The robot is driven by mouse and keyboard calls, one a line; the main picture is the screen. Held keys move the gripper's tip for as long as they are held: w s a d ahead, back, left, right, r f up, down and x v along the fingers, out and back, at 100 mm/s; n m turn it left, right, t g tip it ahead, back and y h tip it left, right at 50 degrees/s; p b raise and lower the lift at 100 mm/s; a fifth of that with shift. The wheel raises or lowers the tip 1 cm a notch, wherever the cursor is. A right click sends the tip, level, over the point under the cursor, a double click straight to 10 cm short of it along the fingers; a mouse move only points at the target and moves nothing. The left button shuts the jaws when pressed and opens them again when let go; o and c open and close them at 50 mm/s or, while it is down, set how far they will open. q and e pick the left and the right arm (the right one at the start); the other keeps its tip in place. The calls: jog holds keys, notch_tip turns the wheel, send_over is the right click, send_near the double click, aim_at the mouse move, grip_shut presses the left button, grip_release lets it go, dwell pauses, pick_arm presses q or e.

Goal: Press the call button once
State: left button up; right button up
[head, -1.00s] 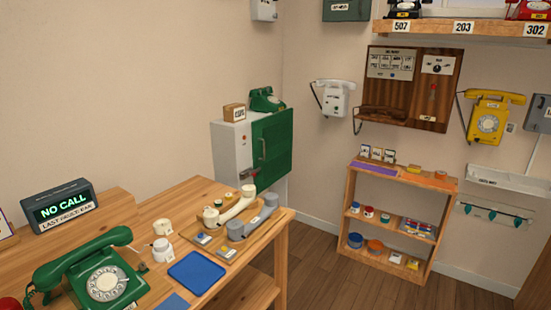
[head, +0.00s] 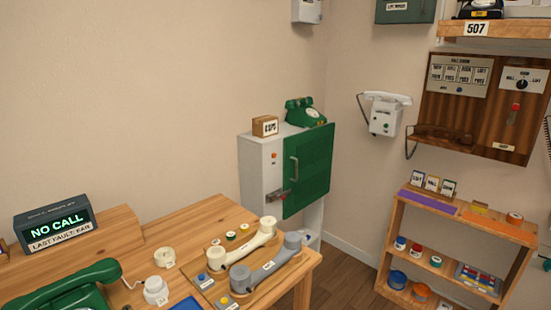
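No button in view carries a readable "call" label. A wooden wall panel (head: 480,105) at the right has a labelled plate (head: 458,75) with a small blue button (head: 459,90) under its rows of labels, and a second plate with a dark knob (head: 521,84). A white wall phone (head: 385,115) hangs left of the panel, with a small dark spot on its front. On the wooden table, a blue button (head: 201,277) and another small box button (head: 223,301) sit by two handsets. Neither of my grippers shows.
A wooden table (head: 130,260) fills the lower left, holding a "NO CALL" display (head: 55,228) and a green phone (head: 70,290). A grey cabinet with a green door (head: 307,170) stands behind it. A low shelf (head: 463,227) stands under the panel. Some floor (head: 340,277) between is clear.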

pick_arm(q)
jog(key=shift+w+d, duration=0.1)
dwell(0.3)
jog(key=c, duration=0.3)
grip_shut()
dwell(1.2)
